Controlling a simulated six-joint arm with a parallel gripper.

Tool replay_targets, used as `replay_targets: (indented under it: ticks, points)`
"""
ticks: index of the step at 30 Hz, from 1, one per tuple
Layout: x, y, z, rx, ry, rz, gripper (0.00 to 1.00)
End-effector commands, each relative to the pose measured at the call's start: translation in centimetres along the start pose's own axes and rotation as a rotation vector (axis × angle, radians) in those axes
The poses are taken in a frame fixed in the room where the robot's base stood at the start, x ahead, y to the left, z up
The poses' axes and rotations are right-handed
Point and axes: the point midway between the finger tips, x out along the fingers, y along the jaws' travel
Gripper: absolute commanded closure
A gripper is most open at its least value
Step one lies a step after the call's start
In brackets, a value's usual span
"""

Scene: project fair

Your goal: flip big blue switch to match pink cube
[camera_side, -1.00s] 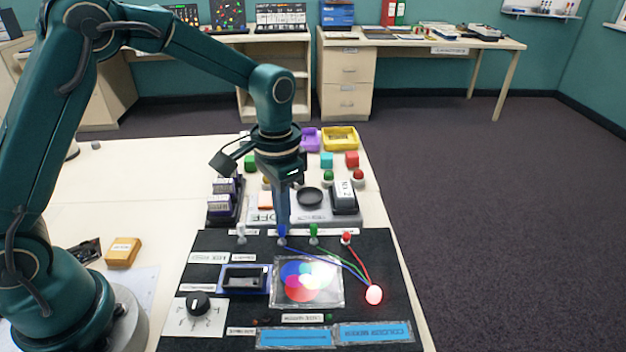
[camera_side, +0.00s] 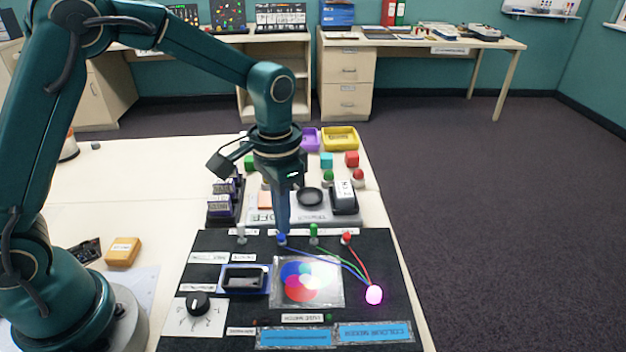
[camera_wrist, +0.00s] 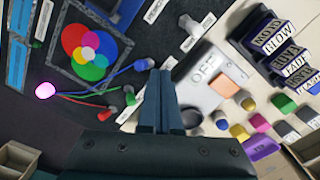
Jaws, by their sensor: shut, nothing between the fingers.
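My gripper (camera_side: 283,229) is shut and empty, pointing down at the back of the black colour-mixer board (camera_side: 215,243). Its fingertips are right beside the blue-tipped toggle switch (camera_side: 281,240); I cannot tell if they touch. In the wrist view the closed fingers (camera_wrist: 157,75) end next to the blue toggle (camera_wrist: 145,64). The round lamp (camera_side: 374,295) on the board glows pink-magenta, also in the wrist view (camera_wrist: 45,90). Several small coloured blocks stand behind the board, and one looks pink (camera_wrist: 285,130) in the wrist view.
Close neighbours are the white toggle (camera_side: 241,239) left, and the green toggle (camera_side: 314,239) and red toggle (camera_side: 347,239) right. A black rocker in a blue frame (camera_side: 245,279), a dial (camera_side: 198,303) and a colour-circle picture (camera_side: 307,282) lie nearer. A grey box (camera_side: 345,198) stands behind.

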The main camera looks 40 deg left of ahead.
Motion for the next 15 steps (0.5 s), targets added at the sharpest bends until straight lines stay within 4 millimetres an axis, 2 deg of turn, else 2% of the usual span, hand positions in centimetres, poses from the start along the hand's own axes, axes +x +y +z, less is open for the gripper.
replay_targets:
  ticks: [15]
  points:
    - [-4.1, -0.3, -0.2, 0.0, 0.003, -0.001, 1.0]
